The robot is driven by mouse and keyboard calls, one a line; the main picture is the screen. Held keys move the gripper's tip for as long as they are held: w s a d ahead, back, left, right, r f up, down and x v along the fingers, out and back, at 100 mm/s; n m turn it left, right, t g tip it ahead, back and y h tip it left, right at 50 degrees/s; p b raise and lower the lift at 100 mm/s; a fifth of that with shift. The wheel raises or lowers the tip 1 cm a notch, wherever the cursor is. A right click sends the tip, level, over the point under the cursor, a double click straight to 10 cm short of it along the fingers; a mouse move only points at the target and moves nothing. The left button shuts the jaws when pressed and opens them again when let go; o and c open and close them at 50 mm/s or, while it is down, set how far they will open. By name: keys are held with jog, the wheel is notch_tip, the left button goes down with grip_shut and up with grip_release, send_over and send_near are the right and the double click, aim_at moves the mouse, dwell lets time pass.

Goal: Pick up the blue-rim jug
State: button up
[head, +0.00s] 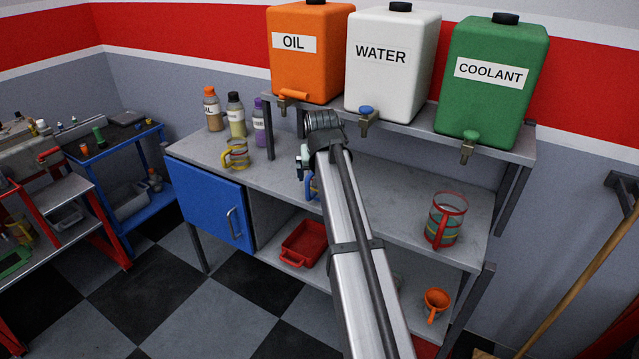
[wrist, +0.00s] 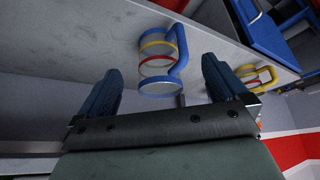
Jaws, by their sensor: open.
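The blue-rim jug (wrist: 161,71) is clear with a blue handle and yellow and red bands. In the wrist view it appears between the two fingers of my gripper (wrist: 161,66), which is open and not touching it; the gap in depth is hard to judge. In the head view the jug (head: 313,187) stands on the grey bench, mostly hidden behind my arm. My gripper (head: 303,160) shows there only in part, close to the jug.
A yellow-rim jug (head: 237,153) stands left on the bench (head: 375,205), a red-rim jug (head: 447,218) right. Bottles (head: 236,114) stand at the back left. A raised shelf (head: 405,122) with orange, white and green tanks overhangs the bench; their taps (head: 468,147) stick out low.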

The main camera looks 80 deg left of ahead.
jog(key=w+a+r+m, duration=0.1)
jog(key=w+a+r, duration=0.1)
jog(key=a+r, duration=0.55)
jog(key=w+a+f+m+h, duration=0.1)
jog(key=a+f, duration=0.3)
jog(key=f, duration=1)
jog(key=shift+w+m, duration=0.25)
jog(key=shift+m, duration=0.05)
jog(key=shift+c, duration=0.3)
jog(key=shift+r+t, duration=0.1)
jog(key=shift+t, duration=0.2)
jog(key=c, duration=1.3)
